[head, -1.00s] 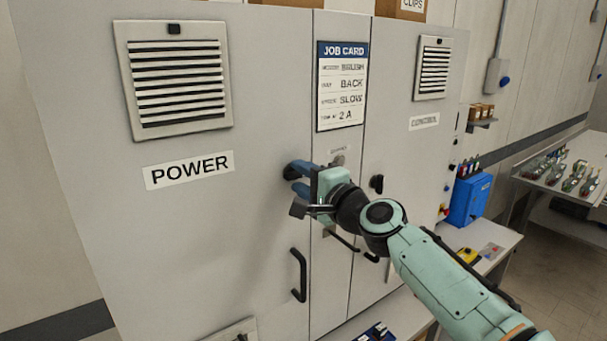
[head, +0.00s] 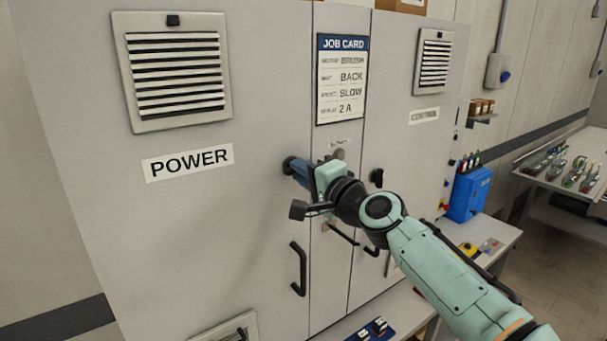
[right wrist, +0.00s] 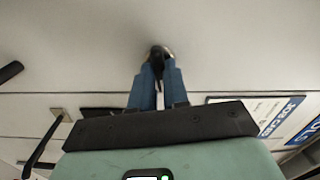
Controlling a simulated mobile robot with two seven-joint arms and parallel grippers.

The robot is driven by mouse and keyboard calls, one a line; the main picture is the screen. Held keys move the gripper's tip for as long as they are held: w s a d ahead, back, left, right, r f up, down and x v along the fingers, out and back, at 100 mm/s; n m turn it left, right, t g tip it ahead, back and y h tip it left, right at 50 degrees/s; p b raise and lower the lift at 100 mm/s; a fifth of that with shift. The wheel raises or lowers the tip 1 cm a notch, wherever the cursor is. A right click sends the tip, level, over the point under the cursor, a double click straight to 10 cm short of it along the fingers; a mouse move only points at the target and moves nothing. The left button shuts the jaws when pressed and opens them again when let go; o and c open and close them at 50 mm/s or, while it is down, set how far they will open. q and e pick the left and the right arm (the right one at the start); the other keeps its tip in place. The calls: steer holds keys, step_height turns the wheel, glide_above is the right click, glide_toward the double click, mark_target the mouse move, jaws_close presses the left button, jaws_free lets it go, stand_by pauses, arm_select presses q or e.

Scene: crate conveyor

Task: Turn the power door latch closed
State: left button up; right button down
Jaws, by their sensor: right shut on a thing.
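The power door (head: 220,220) is a grey cabinet door with the POWER label, and it looks shut. Its small black latch (head: 289,164) sits near the door's right edge. My right gripper (head: 299,170) has its blue fingers on the latch and covers most of it. In the right wrist view the two blue fingers (right wrist: 158,80) are closed on the dark latch knob (right wrist: 157,53) against the door face. The latch's exact angle is hidden by the fingers. My left gripper is not in view.
A black door handle (head: 298,269) is below the latch. The job card (head: 341,80) hangs on the middle panel. The control door's black latch (head: 376,177) is to the right of my gripper. A blue box (head: 468,194) stands on the bench at the right.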

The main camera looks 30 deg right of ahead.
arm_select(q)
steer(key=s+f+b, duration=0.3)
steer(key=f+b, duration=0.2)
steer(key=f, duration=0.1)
arm_select(e)
steer(key=shift+n, duration=7.8)
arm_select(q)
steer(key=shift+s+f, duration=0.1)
arm_select(e)
steer(key=c, duration=1.1)
jaws_free()
